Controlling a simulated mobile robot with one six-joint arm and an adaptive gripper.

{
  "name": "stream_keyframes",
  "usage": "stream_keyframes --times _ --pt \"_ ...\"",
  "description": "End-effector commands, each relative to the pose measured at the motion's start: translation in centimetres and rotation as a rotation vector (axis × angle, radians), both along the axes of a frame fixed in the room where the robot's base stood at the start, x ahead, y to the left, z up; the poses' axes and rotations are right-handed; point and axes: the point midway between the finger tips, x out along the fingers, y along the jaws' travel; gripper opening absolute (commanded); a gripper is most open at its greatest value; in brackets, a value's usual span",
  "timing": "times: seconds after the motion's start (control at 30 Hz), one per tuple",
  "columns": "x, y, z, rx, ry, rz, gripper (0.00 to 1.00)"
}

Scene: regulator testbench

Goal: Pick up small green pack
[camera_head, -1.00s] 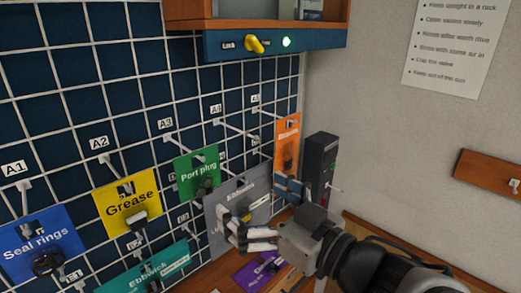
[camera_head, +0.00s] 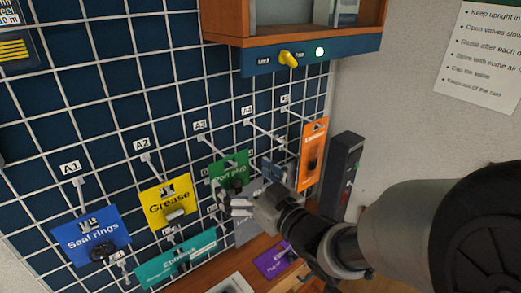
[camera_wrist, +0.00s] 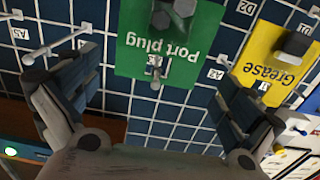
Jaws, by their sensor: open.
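The small green pack (camera_head: 231,166), labelled "Port plug", hangs on a peg of the grid wall below tag A3. In the wrist view the green pack (camera_wrist: 190,40) appears upside down, with a dark plug at its top and the metal hook through its slot. My gripper (camera_head: 224,196) is in front of the pack's lower part in the head view and hides some of it. In the wrist view my gripper (camera_wrist: 157,78) is open, with one finger on each side of the pack. Nothing is held. I cannot tell the remaining depth between fingers and pack.
A yellow Grease pack (camera_head: 165,197) hangs to the left, close to one finger in the wrist view. A blue Seal rings pack (camera_head: 85,235), a teal pack (camera_head: 175,262) and an orange pack (camera_head: 312,145) hang nearby. Bare pegs jut out. A purple pack (camera_head: 270,262) lies below.

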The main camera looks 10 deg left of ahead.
Motion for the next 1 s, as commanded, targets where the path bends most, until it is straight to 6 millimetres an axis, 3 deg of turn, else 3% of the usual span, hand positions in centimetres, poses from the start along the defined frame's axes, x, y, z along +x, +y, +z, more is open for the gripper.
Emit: stream_keyframes --times 0.4,0.7,1.0 --pt "3.2 3.7 0.1 -0.001 0.001 0.0 1.0" --pt "3.5 4.0 0.2 -0.001 0.001 -0.002 1.0" --pt "3.5 4.0 0.2 -0.001 0.001 -0.002 0.8"
